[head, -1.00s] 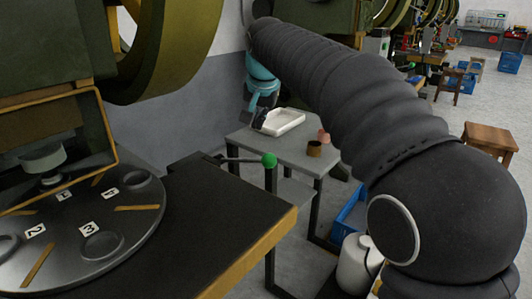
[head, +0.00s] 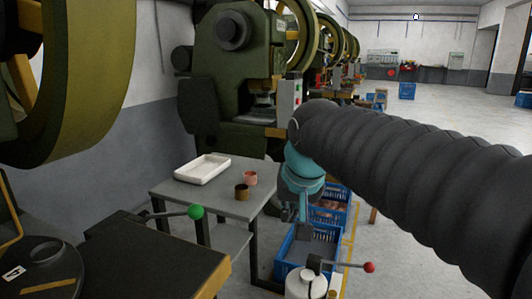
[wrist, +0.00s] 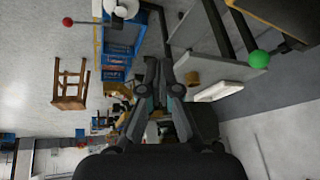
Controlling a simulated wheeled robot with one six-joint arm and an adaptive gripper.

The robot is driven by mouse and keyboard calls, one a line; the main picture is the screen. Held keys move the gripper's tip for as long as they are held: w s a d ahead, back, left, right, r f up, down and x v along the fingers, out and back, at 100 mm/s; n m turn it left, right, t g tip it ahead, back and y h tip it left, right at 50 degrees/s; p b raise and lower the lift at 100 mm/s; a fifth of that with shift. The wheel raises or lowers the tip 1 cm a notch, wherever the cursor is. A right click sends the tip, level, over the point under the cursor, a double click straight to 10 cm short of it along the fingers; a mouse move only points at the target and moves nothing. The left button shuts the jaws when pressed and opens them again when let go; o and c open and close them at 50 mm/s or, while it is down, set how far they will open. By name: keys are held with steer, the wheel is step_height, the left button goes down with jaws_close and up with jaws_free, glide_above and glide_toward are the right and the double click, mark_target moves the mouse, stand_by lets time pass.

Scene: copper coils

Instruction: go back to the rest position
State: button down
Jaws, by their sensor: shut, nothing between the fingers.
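My gripper (head: 302,212) hangs at the end of my dark sleeved arm in the head view, past the right edge of the grey side table (head: 222,208). In the wrist view my gripper (wrist: 162,72) has its fingers close together, with nothing seen between them. A copper-pink coil (head: 250,178) and a darker brown coil (head: 241,191) stand on the side table, apart from my gripper. A white tray (head: 203,168) lies on the same table to their left.
Blue crates (head: 308,247) stand on the floor below my gripper. A lever with a green knob (head: 195,212) rises by the black bench (head: 150,265). A red-knobbed lever (head: 369,267) is near a white canister (head: 304,284). Green presses (head: 235,75) line the wall. Open floor lies right.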

steer(key=s+d+f, duration=0.5)
steer(key=s+f, duration=0.1)
steer(key=s, duration=0.2)
steer(key=s+d+f+h, duration=0.1)
steer(key=s+d+f, duration=0.5)
steer(key=s, duration=0.3)
steer(key=shift+s+d+f, duration=0.15)
steer(key=shift+d+f, duration=0.05)
steer(key=shift+f, duration=0.4)
steer(key=shift+a, duration=0.1)
stand_by(0.9)
